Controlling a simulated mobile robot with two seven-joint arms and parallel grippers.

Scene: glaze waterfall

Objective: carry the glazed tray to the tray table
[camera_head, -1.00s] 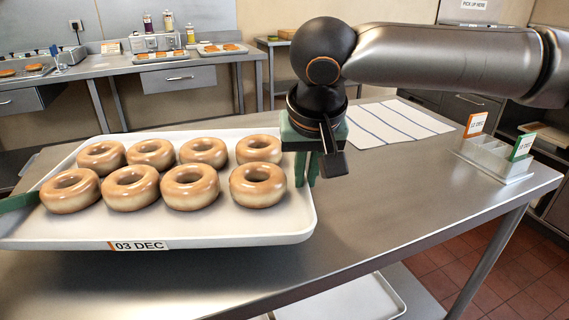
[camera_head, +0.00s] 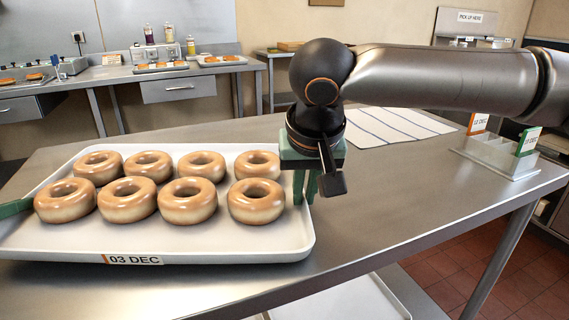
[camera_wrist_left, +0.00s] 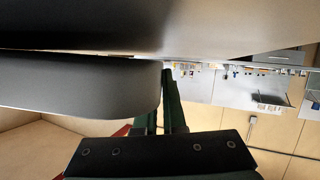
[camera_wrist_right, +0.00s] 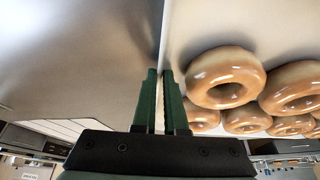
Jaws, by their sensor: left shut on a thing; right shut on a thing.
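The white tray (camera_head: 225,243) holds several glazed doughnuts (camera_head: 188,200) in two rows and carries a label reading 03 DEC (camera_head: 134,260) on its front edge. It is over the steel worktop; I cannot tell whether it touches it. My right gripper (camera_head: 305,190) is shut on the tray's right rim; the right wrist view shows the fingers (camera_wrist_right: 163,100) across the rim beside the doughnuts. My left gripper (camera_head: 12,208) shows only partly at the tray's left edge. In the left wrist view its fingers (camera_wrist_left: 168,108) are shut on the rim.
The steel worktop (camera_head: 400,195) has free room to the right of the tray. A striped white cloth (camera_head: 395,125) and a holder with date cards (camera_head: 497,155) lie there. A back counter (camera_head: 110,72) holds smaller trays and bottles. Another tray (camera_head: 345,300) sits on the lower shelf.

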